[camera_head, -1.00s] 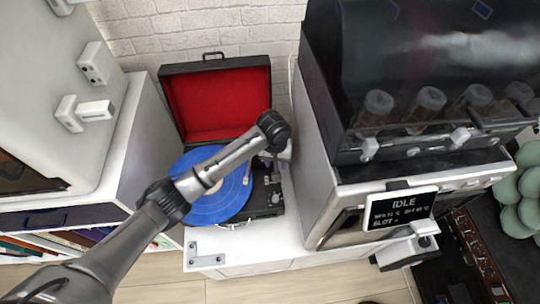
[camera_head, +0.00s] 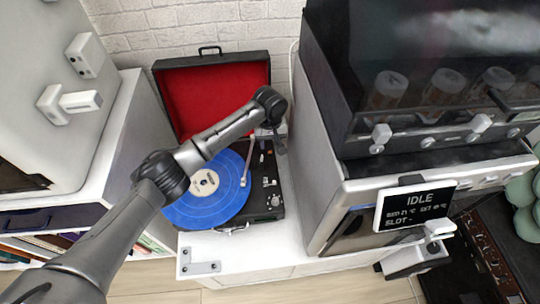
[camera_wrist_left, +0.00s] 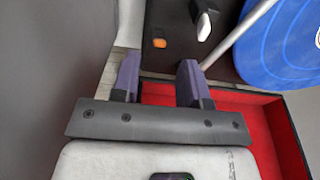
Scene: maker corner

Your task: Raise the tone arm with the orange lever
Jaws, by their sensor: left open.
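The record player (camera_head: 262,208) stands open on a white cabinet, with a blue record (camera_head: 215,205) on its platter. Its pale tone arm (camera_head: 247,167) reaches over the record's right side; it also shows in the left wrist view (camera_wrist_left: 238,36). The orange lever (camera_wrist_left: 160,43) is a small orange patch on the black deck in the left wrist view; I cannot make it out in the head view. My left gripper (camera_head: 277,147) is open and empty over the deck's back right. In its wrist view the fingers (camera_wrist_left: 160,72) point towards the lever, apart from it. My right gripper is out of view.
The red-lined lid (camera_head: 217,98) stands up behind the deck. A large machine with an IDLE screen (camera_head: 414,206) stands close on the right. A white appliance (camera_head: 60,75) stands on the left. The cabinet top (camera_head: 255,248) in front is mostly clear.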

